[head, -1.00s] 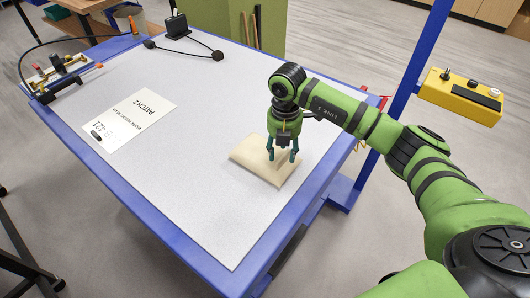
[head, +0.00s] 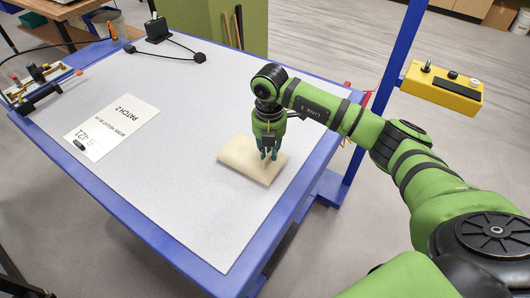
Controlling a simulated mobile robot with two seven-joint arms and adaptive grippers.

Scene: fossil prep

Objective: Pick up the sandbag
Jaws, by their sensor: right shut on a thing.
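The sandbag (head: 240,158) is a beige, pillow-like bag at the right part of the table top in the head view. My right gripper (head: 268,157) points straight down over its upper right part, with the fingers close together and shut on the bag's fabric. The fingertips are partly lost against the bag. Whether the bag is clear of the table cannot be told. My left gripper is not in view.
The table (head: 170,130) has a pale top and blue edges. A printed sheet (head: 112,128) lies on its left part. A black device with a cable (head: 158,30) stands at the back. A yellow control box (head: 442,88) hangs beside a blue post (head: 392,75) at the right.

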